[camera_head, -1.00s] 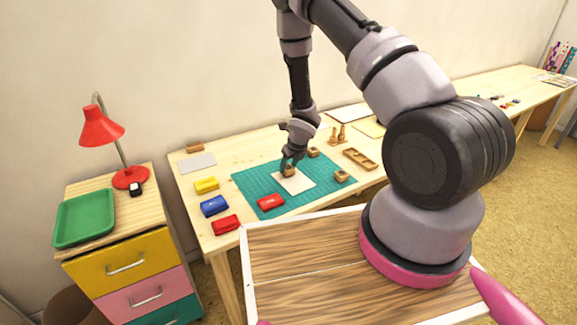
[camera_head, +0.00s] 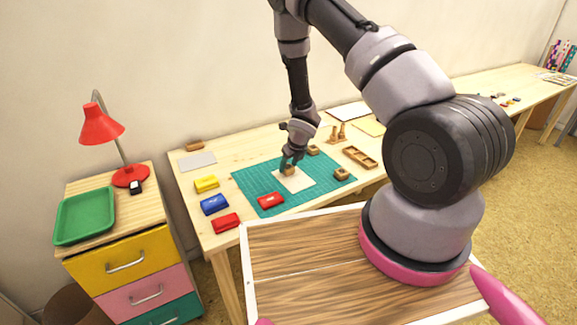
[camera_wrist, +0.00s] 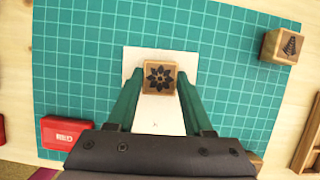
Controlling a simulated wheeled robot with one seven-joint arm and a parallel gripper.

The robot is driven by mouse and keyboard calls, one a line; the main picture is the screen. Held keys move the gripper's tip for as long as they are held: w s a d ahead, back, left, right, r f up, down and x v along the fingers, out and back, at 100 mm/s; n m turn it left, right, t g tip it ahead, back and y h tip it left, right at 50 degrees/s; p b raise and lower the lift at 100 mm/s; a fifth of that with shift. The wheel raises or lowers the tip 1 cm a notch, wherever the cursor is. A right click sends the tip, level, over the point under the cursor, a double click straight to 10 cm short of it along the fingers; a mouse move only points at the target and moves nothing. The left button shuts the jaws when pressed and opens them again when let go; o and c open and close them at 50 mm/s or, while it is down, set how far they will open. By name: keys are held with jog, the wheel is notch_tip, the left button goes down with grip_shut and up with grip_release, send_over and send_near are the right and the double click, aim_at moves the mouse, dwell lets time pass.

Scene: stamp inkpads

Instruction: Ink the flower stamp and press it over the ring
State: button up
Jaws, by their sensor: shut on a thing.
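My gripper (camera_wrist: 160,88) is shut on the flower stamp (camera_wrist: 160,77), a small wooden block with a dark flower picture on its top. In the head view the gripper (camera_head: 289,166) and the stamp (camera_head: 288,171) are over the white paper (camera_head: 300,183). In the wrist view the paper (camera_wrist: 158,115) lies on the green cutting mat (camera_wrist: 75,60). I cannot tell whether the stamp touches the paper. The ring is not clearly visible; only a tiny mark shows on the paper. A red inkpad (camera_head: 270,201) sits on the mat's front edge.
Yellow (camera_head: 206,185), blue (camera_head: 214,205) and red (camera_head: 226,223) inkpads stand left of the mat. Another stamp (camera_wrist: 282,46) with a tree-like picture is at the mat's right. A wooden tray (camera_head: 359,157) lies right of the mat. Two wooden pegs (camera_head: 337,132) stand behind.

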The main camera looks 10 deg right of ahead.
dwell(0.7)
jog(key=shift+r, duration=0.55)
jog(key=shift+r, duration=2.75)
